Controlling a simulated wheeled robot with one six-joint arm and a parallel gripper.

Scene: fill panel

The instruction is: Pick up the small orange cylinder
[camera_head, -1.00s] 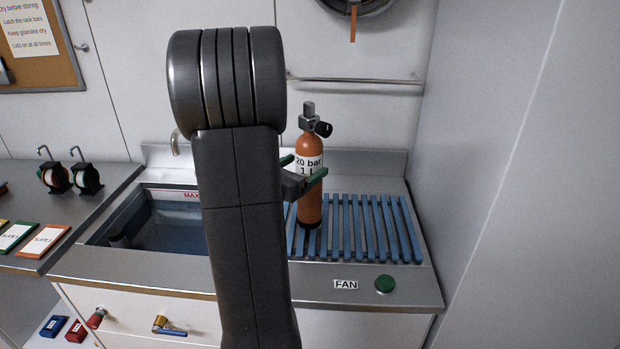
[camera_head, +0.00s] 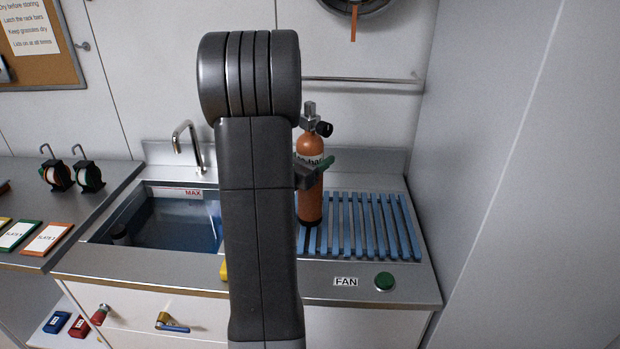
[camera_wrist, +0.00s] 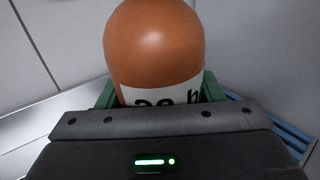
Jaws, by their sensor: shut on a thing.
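The small orange cylinder (camera_head: 309,200) stands upright over the left end of the blue slatted rack (camera_head: 372,228). It has a black valve on top and a white label partly hidden by my gripper. My gripper (camera_head: 318,165), with green fingertips, is shut on the cylinder at its label. In the wrist view the orange cylinder (camera_wrist: 155,45) fills the middle, between the green fingers. I cannot tell whether its base touches the slats. My arm hides part of the counter to its left.
A sink (camera_head: 165,225) with a tap (camera_head: 187,140) lies left of the rack. A green FAN button (camera_head: 384,282) is on the counter's front edge. A wall rail (camera_head: 362,80) runs behind, and a grey wall (camera_head: 510,180) closes the right side.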

